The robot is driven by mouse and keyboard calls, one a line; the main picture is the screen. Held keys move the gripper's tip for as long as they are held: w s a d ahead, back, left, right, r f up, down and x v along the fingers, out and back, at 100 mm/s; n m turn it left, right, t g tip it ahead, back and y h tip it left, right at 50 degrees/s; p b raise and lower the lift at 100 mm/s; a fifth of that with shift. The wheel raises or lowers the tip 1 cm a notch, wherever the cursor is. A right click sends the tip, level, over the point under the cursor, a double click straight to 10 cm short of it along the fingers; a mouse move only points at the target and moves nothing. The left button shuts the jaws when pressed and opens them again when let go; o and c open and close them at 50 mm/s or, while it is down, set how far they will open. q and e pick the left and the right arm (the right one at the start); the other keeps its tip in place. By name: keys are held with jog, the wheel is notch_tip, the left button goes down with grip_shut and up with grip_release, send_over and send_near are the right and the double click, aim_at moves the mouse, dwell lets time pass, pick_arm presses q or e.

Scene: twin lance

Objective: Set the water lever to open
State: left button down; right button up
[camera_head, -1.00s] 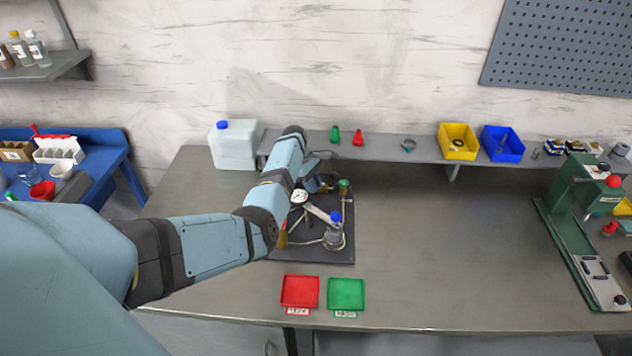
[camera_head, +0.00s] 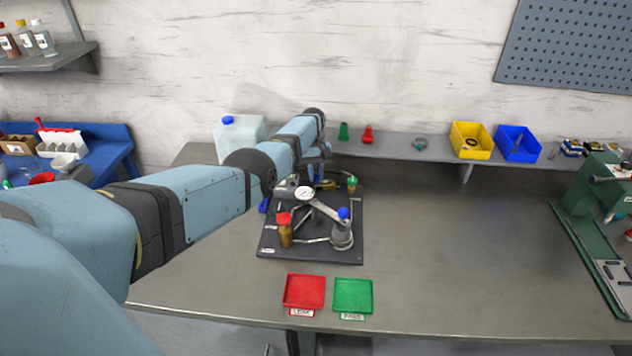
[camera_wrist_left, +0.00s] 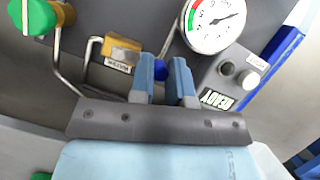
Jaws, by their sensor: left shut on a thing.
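My left gripper (camera_head: 319,177) is at the back of the dark fixture board (camera_head: 345,247). In the left wrist view its two blue fingers (camera_wrist_left: 162,80) are close together, shut on a small dark blue piece (camera_wrist_left: 161,70) that shows between them. This looks like the end of the water lever; the fingers hide much of it. A yellow-brown block (camera_wrist_left: 122,50) with a white label sits just beside the fingers, and the label is too small to read. I cannot tell the lever's setting. My right gripper is not in view.
A round gauge (camera_wrist_left: 212,22) and a grey box marked READY (camera_wrist_left: 222,85) are close to the fingers. A green-topped fitting (camera_wrist_left: 32,17) stands at the other side. Red (camera_head: 304,292) and green (camera_head: 353,296) trays lie in front.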

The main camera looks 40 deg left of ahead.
pick_arm(q)
jog(key=shift+w+a+m+b, duration=0.15)
jog(key=shift+w+m+b, duration=0.05)
jog(key=shift+m+b, duration=0.35)
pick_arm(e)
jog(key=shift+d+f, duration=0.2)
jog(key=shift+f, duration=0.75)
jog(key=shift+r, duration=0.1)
pick_arm(q)
jog(key=c, duration=1.1)
grip_release()
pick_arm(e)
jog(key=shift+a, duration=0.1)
pick_arm(q)
jog(key=b+v, duration=0.6)
jog(key=v, duration=0.8)
jog(key=shift+d, duration=0.25)
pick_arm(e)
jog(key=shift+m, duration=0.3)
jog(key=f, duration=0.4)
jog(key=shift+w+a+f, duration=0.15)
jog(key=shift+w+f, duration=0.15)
pick_arm(q)
jog(key=shift+w, duration=0.2)
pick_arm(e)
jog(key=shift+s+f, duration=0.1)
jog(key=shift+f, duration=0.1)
